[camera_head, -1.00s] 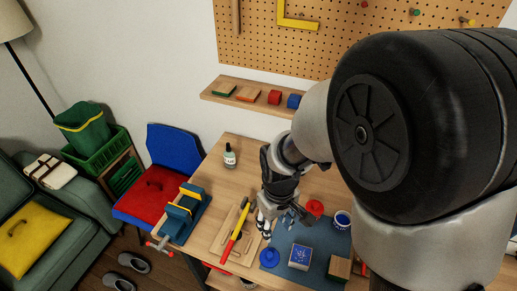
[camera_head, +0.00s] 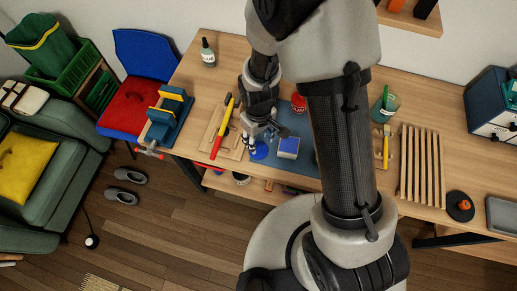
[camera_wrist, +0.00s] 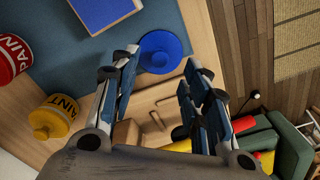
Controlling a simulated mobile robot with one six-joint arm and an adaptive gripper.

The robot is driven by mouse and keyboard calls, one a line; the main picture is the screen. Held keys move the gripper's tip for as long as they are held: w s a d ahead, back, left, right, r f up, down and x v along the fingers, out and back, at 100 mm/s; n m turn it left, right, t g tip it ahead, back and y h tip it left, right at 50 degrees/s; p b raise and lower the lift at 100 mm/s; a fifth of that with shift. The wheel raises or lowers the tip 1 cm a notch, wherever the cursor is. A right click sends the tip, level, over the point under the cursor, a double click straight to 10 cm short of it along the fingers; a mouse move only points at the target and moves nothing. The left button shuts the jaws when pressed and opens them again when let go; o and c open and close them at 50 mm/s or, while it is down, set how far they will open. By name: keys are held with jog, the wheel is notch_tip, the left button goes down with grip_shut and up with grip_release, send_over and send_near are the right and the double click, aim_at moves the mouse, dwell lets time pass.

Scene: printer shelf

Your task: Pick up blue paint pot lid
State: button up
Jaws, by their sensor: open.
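The blue paint pot lid (camera_head: 260,151) is a round blue disc with a raised middle. It lies on the dark blue mat near the table's front edge. In the wrist view the lid (camera_wrist: 161,50) shows just beyond and between my fingertips. My gripper (camera_head: 250,146) points down beside the lid, on its left in the head view. In the wrist view my gripper (camera_wrist: 160,60) has its fingers spread wide with nothing between them. I cannot tell how high the fingertips are above the mat.
A blue-topped box (camera_head: 288,147) stands close right of the lid. Red (camera_wrist: 14,58) and yellow (camera_wrist: 54,117) paint pots show at left in the wrist view.

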aim_at(258, 147)
notch_tip(258, 147, down, 4)
jog(key=shift+f+b, duration=0.25)
jog(key=shift+b, duration=0.3)
jog(key=shift+c, duration=0.2)
jog(key=c, duration=0.8)
